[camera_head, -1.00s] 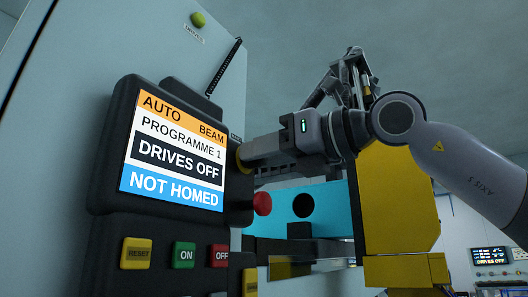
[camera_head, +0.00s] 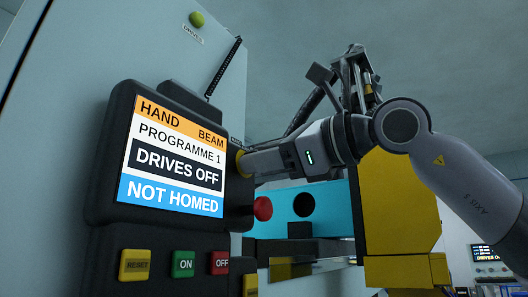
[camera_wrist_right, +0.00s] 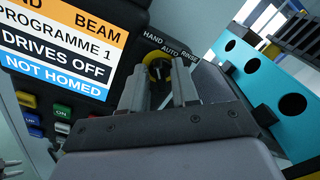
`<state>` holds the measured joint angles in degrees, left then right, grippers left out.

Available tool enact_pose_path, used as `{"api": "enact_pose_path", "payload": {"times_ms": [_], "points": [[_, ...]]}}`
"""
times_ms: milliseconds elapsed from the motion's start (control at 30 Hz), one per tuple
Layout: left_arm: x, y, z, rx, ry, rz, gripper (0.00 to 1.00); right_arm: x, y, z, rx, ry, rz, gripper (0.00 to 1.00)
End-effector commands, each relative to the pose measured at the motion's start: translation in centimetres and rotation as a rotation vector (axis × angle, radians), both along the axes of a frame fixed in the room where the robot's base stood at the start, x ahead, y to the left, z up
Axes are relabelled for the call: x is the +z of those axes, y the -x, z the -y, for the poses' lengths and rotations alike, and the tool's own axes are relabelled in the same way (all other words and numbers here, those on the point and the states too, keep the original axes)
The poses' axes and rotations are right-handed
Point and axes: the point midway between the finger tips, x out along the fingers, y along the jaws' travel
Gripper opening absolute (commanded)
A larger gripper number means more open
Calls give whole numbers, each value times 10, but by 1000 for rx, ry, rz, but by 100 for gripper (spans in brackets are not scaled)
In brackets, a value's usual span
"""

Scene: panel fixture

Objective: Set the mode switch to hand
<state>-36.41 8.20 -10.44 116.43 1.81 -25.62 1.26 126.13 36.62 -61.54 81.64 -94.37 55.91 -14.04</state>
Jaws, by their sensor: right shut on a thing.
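The mode switch (camera_wrist_right: 157,70) is a round yellow and black knob on the right side of the dark panel, with the labels HAND, AUTO and RINSE around it in the right wrist view. In the head view only its yellow edge (camera_head: 239,163) shows. My right gripper (camera_wrist_right: 160,92) is shut on the knob, its two fingers on either side. It also shows in the head view (camera_head: 250,163), reaching in from the right. The panel's screen (camera_head: 173,157) reads HAND, BEAM, PROGRAMME 1, DRIVES OFF and NOT HOMED. My left gripper is not in view.
Below the screen are a yellow RESET button (camera_head: 135,265), a green ON button (camera_head: 183,264) and a red OFF button (camera_head: 219,262). A blue plate (camera_wrist_right: 270,82) with round holes lies right of the knob. A yellow block (camera_head: 398,210) stands behind my right arm.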

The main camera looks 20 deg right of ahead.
Motion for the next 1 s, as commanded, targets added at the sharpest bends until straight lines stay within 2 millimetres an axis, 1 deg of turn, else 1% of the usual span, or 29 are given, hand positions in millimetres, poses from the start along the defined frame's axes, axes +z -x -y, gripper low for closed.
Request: {"api": "enact_pose_path", "payload": {"times_ms": [33, 300, 800, 833, 867, 1000], "points": [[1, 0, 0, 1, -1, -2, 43, 2, 1, 0, 1, 18, 19, 0], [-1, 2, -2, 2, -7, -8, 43, 2, 1, 1, 0, 89, 76, 0], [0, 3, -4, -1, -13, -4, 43, 2, 1, 0, 0, 104, 89, 0], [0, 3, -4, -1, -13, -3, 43, 2, 1, 0, 0, 104, 89, 33], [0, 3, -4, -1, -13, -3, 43, 2, 1, 0, 0, 104, 89, 36], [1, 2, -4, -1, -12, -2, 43, 1, 1, 0, 0, 104, 88, 36]]}}
